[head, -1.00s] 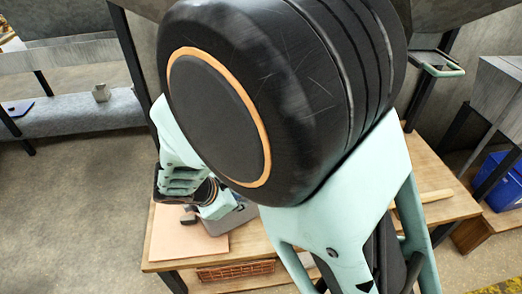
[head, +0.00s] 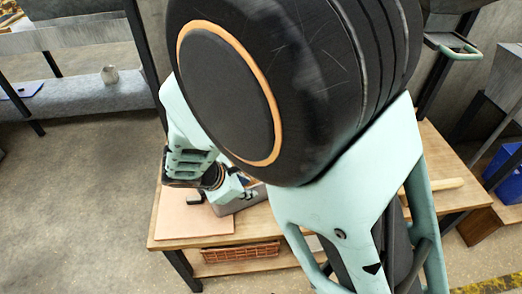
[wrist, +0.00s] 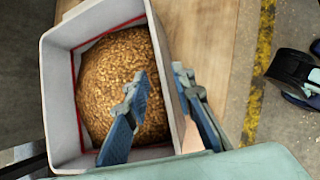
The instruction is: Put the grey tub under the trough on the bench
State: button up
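The grey tub (wrist: 55,100) fills the left half of the wrist view, with red lines down its inner corners and a heap of golden-brown grain (wrist: 120,75) in it. My gripper (wrist: 158,85) has its fingers apart across the tub's right wall: one over the inside, one outside. I see no clear contact with the wall. In the head view the tub (head: 238,204) is partly hidden by my gripper (head: 228,190) and stands on a wooden table. A long grey trough-like piece (head: 75,38) is at upper left, above a grey bench (head: 70,98).
The wooden table (head: 245,225) also bears a light board (head: 185,222) and a wooden stick (head: 445,187). A reddish-brown crate (head: 240,248) is below. Floor between bench and table is clear. A blue bin (head: 505,165) is at right.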

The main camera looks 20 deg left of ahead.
jog(key=p+v, duration=0.2)
jog(key=v, duration=0.9)
jog(key=shift+s+r+p, duration=0.15)
jog(key=shift+r+p, duration=0.2)
jog(key=shift+a, duration=0.1)
